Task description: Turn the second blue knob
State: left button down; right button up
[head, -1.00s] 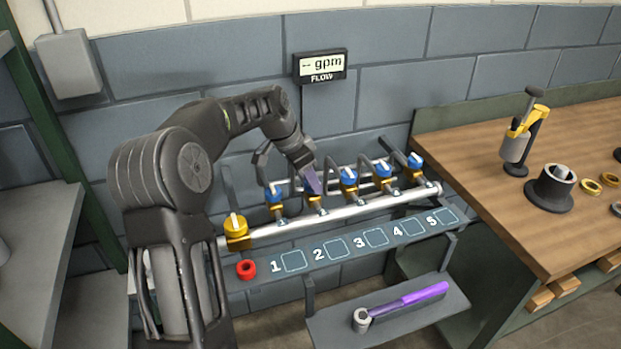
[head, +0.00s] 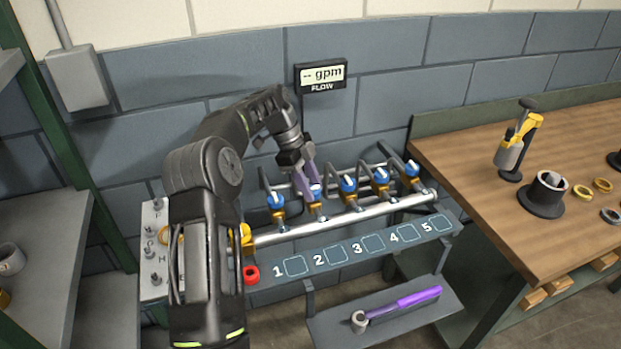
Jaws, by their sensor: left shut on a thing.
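A row of several blue knobs sits on valves along a pale horizontal pipe (head: 348,217) in the head view. The first blue knob (head: 276,198) is at the left end. My left gripper (head: 311,190) comes down from above and is shut on the second blue knob, which its fingers mostly hide. A little blue shows at the fingertips. The third blue knob (head: 348,184) is just to the right of the gripper and apart from it. My right gripper is not in view.
A flow display (head: 321,74) on the wall reads "-- gpm". A purple-handled wrench (head: 405,301) lies on a lower shelf. A wooden bench (head: 460,150) stands right.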

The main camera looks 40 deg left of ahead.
pick_arm(q)
jog(key=shift+m+p, duration=0.4)
jog(key=shift+m, duration=0.1)
jog(key=shift+g, duration=0.3)
jog(key=c, duration=0.9)
grip_release()
jog(key=shift+r, duration=0.1)
